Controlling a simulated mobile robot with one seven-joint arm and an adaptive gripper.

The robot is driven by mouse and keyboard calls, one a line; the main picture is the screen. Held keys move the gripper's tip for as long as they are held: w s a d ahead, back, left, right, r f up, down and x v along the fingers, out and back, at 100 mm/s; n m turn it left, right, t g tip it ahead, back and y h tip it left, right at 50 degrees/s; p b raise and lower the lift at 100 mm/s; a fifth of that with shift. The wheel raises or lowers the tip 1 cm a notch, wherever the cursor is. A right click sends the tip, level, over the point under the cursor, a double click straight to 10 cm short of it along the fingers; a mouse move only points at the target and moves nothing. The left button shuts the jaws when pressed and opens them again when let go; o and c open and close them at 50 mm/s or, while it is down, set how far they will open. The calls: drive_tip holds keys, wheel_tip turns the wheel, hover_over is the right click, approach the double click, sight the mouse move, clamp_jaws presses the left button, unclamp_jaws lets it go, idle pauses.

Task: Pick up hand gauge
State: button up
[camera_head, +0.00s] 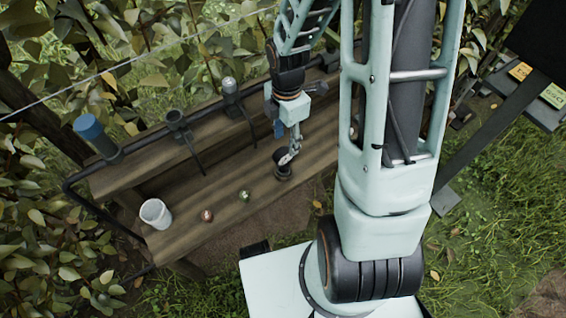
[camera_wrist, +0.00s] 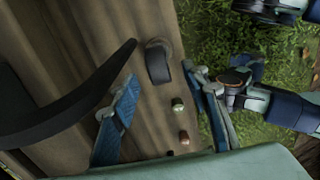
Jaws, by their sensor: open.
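A small dark cup-like piece with a wider base, which I take as the hand gauge (camera_head: 283,172), stands on the wooden bench. In the wrist view a dark, rounded piece (camera_wrist: 157,62) appears just beyond the fingertips, probably the same thing. My gripper (camera_head: 290,155) is right above and beside it, pointing down. In the wrist view my gripper (camera_wrist: 165,80) is open, its blue-padded fingers apart with nothing held between them. I cannot tell whether a finger touches the piece.
A raised shelf behind carries a blue-topped cylinder (camera_head: 90,130) and dark holders (camera_head: 178,122) with arms reaching down. A large dark curved arm (camera_wrist: 70,105) is close to my left finger.

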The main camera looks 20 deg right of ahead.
sight(283, 150)
drive_tip(key=f+b, duration=0.1)
drive_tip(key=f, duration=0.3)
drive_tip(key=f+b, duration=0.1)
drive_tip(key=f, duration=0.1)
drive_tip(key=shift+w+a+f+b, duration=0.1)
drive_tip(key=shift+a+f+b, duration=0.1)
drive_tip(key=shift+a+b, duration=0.2)
drive_tip(key=shift+r, duration=0.1)
clamp_jaws()
